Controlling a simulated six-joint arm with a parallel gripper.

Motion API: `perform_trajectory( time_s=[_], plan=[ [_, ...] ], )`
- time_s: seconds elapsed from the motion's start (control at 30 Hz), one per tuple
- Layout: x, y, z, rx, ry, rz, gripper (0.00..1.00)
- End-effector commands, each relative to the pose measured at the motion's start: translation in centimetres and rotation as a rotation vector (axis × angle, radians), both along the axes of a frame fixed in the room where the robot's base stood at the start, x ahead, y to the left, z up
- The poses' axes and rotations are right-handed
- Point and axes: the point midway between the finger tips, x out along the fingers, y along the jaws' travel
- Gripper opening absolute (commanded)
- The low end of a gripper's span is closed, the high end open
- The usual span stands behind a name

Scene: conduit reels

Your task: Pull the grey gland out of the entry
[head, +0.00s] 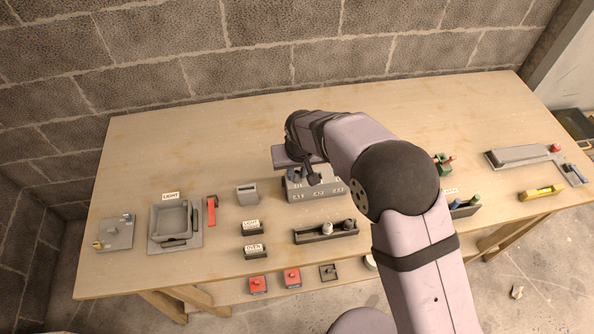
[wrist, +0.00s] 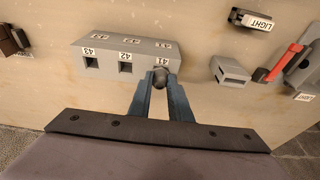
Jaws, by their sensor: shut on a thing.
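The grey block (wrist: 105,62) has square entries in its front face, labelled 41, 42 and 43 in the wrist view. Entries 42 and 43 look empty and dark. The grey gland (wrist: 160,79) is a small dark grey round piece at entry 41. My gripper (wrist: 161,84) has its two blue fingers shut on the gland, one on each side. How deep the gland sits in the entry is hidden. In the head view the block (head: 325,187) stands near the table's middle, with my gripper (head: 302,175) over its left part, mostly covered by my arm.
A small grey box (head: 247,195) and a red-handled piece (head: 212,210) stand left of the block. A dark tray (head: 325,232) with grey round pieces lies in front. A grey LIGHT enclosure (head: 158,238) is further left. The table's back is clear.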

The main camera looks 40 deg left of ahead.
Motion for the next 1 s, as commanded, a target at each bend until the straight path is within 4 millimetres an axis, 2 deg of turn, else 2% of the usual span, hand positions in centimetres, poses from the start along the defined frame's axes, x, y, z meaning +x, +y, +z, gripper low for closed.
perform_trajectory(
  time_s=[1.0],
  plan=[
    [0.0, 0.0, 1.6, 0.001, -0.001, 0.0, 0.0]
  ],
)
